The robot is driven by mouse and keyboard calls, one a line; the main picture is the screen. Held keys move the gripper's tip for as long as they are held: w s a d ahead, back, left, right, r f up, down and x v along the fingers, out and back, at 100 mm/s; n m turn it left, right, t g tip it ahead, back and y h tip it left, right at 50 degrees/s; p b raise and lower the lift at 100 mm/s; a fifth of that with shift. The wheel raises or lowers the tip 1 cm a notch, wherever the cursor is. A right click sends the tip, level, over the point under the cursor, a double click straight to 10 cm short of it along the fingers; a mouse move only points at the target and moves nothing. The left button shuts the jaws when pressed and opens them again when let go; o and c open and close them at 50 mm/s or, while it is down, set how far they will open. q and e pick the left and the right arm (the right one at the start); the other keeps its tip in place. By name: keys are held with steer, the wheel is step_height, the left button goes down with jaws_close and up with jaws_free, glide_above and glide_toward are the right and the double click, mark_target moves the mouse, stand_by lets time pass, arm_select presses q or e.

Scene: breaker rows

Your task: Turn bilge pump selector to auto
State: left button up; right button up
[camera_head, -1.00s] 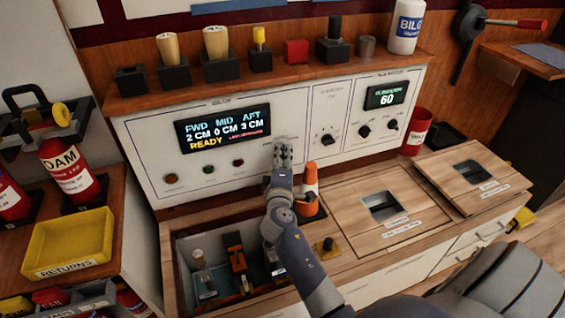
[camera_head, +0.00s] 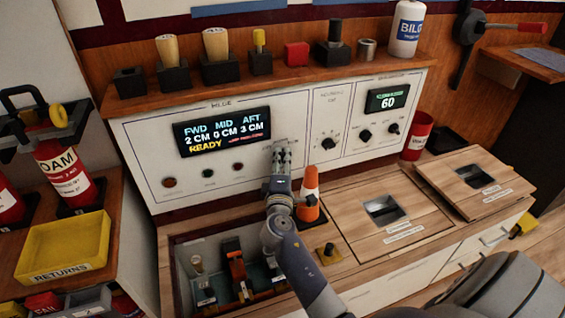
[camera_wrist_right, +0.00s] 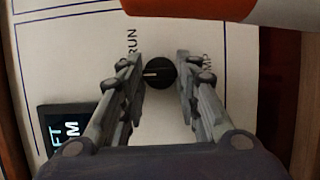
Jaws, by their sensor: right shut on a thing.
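The bilge panel (camera_head: 150,168) has a display (camera_head: 222,131) reading FWD 2 CM, MID 0 CM, AFT 3 CM and READY. My right gripper (camera_head: 283,150) is at the panel, right of this display, and covers the selector knob in the head view. In the right wrist view the black round knob (camera_wrist_right: 157,72) sits between the fingertips of the right gripper (camera_wrist_right: 160,82). The gripper is shut on it. The knob's white pointer line points left in that view. A RUN label shows beside it; another label is partly hidden by a finger. My left gripper is not in view.
An open bin (camera_head: 180,262) with several items lies below my forearm. A shelf (camera_head: 270,84) with several objects runs above the panel.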

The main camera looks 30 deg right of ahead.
steer(key=o, duration=1.1)
steer(key=shift+c, duration=0.2)
steer(key=v, duration=1.2)
